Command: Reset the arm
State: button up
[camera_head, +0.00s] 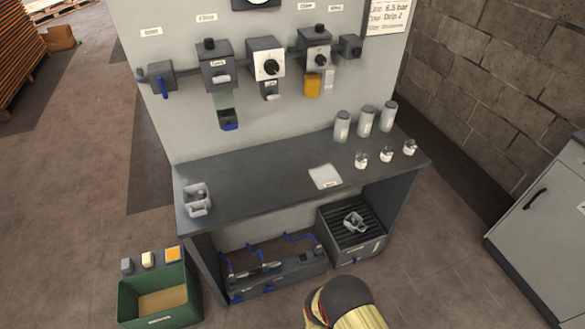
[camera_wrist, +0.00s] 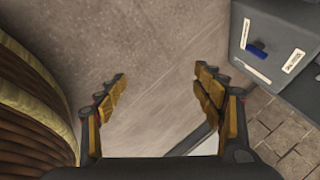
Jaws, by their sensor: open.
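My gripper (camera_wrist: 161,88) shows in the wrist view with its two yellow-padded fingers spread wide apart. Nothing is between the fingers; bare floor (camera_wrist: 150,50) lies behind them. In the head view a yellow and black part of my arm (camera_head: 350,305) shows at the bottom edge, in front of the workbench (camera_head: 255,180). The gripper fingers cannot be made out in the head view.
The bench carries a grey double cup holder (camera_head: 196,200), a pale pad (camera_head: 325,177), grey canisters (camera_head: 366,121) and small jars (camera_head: 387,154). A green bin (camera_head: 160,322) stands at lower left, a cabinet (camera_head: 545,215) at right. Valve units (camera_head: 266,66) hang on the panel.

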jog(key=w+a+r+n+g+y, duration=0.1)
jog(key=a+r+n+g+y, duration=0.15)
jog(key=a+r+n, duration=0.35)
jog(key=w+a+r+n+g+y, duration=0.2)
jog(key=a+r+n+g, duration=0.15)
jog(key=a, duration=0.45)
jog(key=w+a+r+n+g+y, duration=0.1)
jog(key=r+n, duration=0.1)
jog(key=r, duration=0.8)
jog(key=w+a+r+n, duration=0.2)
jog(key=r, duration=0.8)
jog(key=w+a+r+n+g+y, duration=0.1)
jog(key=r+n, duration=0.2)
jog(key=r, duration=0.7)
jog(key=s+d+r+n+t+b, duration=0.1)
jog(key=s+d+r, duration=0.4)
jog(key=r, duration=1.3)
jog(key=s+d+r+n+t+b, duration=0.1)
jog(key=s+d+r+t, duration=0.3)
jog(key=r, duration=1.4)
jog(key=s+d+r+n+t+h+b, duration=0.1)
jog(key=s+d+r+t, duration=0.2)
jog(key=r, duration=1.5)
jog(key=s+d, duration=0.3)
jog(key=s, duration=0.2)
jog(key=shift+s+d+n, duration=0.2)
jog(key=shift+d+n, duration=0.15)
jog(key=shift+d, duration=0.05)
